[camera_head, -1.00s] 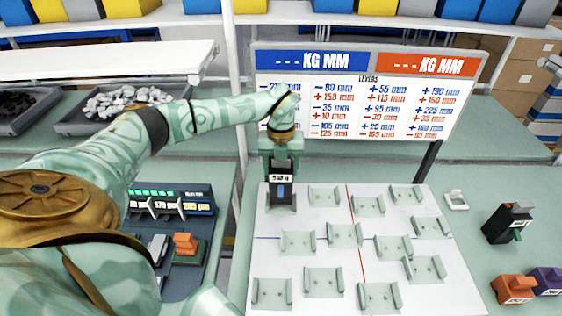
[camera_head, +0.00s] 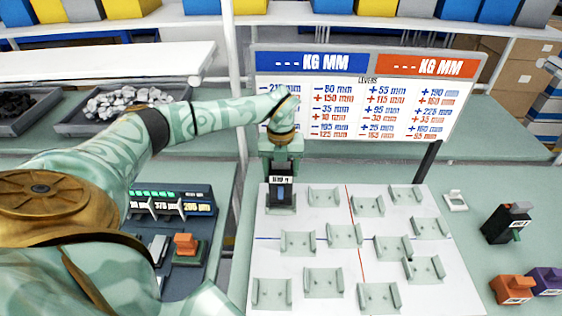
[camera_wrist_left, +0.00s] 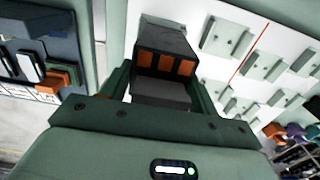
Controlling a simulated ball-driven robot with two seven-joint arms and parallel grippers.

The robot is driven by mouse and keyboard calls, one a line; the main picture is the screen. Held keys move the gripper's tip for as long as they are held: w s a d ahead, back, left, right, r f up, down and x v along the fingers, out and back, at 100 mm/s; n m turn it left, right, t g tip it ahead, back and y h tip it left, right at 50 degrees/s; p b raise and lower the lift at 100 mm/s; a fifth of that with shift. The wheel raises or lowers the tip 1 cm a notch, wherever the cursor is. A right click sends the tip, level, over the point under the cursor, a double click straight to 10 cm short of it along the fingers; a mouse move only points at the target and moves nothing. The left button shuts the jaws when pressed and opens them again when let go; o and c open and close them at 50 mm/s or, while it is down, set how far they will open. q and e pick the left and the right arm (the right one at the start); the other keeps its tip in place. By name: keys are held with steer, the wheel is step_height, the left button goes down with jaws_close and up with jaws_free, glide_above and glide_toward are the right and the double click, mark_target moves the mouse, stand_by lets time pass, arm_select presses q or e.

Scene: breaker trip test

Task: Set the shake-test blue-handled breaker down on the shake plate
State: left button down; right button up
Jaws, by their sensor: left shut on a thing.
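My left gripper (camera_head: 281,160) points down over the back left corner of the white shake plate (camera_head: 258,268). It is shut on a black breaker with a blue handle (camera_head: 281,193). The breaker looks upright, at or just above a cradle there; I cannot tell whether it rests on it. In the left wrist view the breaker (camera_wrist_left: 166,50) shows a dark body with orange patches, between the fingers of the left gripper (camera_wrist_left: 160,85). My right gripper is in neither view.
Several empty cradles (camera_head: 344,236) stand on the plate. A lever board (camera_head: 365,95) stands behind it. To the right are a dark breaker (camera_head: 507,224), an orange one (camera_head: 513,289) and a purple one (camera_head: 547,281). A dark console (camera_head: 180,285) is at left.

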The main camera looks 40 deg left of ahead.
arm_select(q)
steer(key=shift+f+b, duration=0.7)
steer(key=shift+f, duration=0.95)
steer(key=shift+c, duration=1.6)
jaws_free()
step_height(320, 180, up, 16)
steer(key=shift+r+p, duration=0.15)
steer(key=shift+p, duration=0.7)
